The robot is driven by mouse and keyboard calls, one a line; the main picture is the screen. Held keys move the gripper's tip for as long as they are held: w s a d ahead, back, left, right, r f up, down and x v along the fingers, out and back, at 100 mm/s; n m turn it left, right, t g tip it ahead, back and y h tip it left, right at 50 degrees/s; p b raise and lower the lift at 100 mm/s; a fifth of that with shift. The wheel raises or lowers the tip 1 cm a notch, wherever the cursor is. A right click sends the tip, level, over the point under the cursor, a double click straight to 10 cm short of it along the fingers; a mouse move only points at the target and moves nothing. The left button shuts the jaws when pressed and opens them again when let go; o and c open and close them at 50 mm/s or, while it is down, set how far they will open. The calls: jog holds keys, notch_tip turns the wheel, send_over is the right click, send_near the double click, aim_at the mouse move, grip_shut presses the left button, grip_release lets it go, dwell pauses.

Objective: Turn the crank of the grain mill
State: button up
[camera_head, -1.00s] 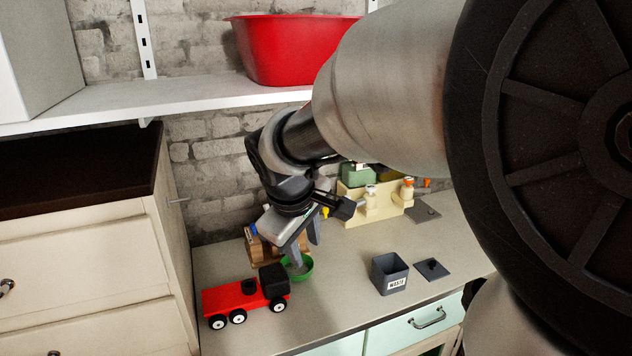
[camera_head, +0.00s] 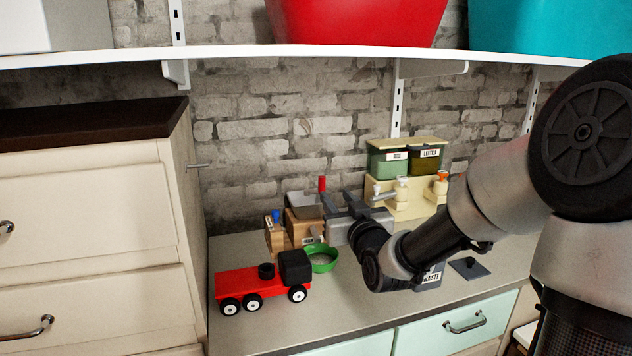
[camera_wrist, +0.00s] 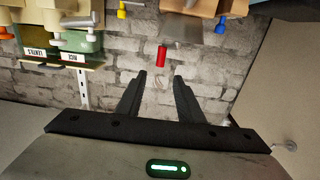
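The grain mill (camera_head: 302,230) is a wooden box with a grey hopper on top, standing at the back of the counter against the brick wall. A red crank knob (camera_head: 322,184) stands upright above it. The knob also shows in the wrist view (camera_wrist: 161,56), beyond my fingertips and roughly between them. My gripper (camera_head: 345,197) is open and empty, just right of the mill; its two fingers also show spread in the wrist view (camera_wrist: 158,78). I see no contact with the knob. The mill's right side and most of the crank arm are hidden.
A green bowl (camera_head: 322,262) stands before the mill, with a red toy truck (camera_head: 250,282) to its left. A cream dispenser with jars (camera_head: 410,205) stands at right. A white shelf (camera_head: 330,50) runs above.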

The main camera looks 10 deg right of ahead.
jog(key=w, duration=1.1)
jog(key=w+b, duration=0.1)
jog(key=w, duration=0.4)
jog(key=shift+w+a, duration=0.3)
jog(key=shift+a, duration=0.05)
jog(key=shift+c, duration=0.3)
jog(key=shift+f, duration=0.1)
grip_shut()
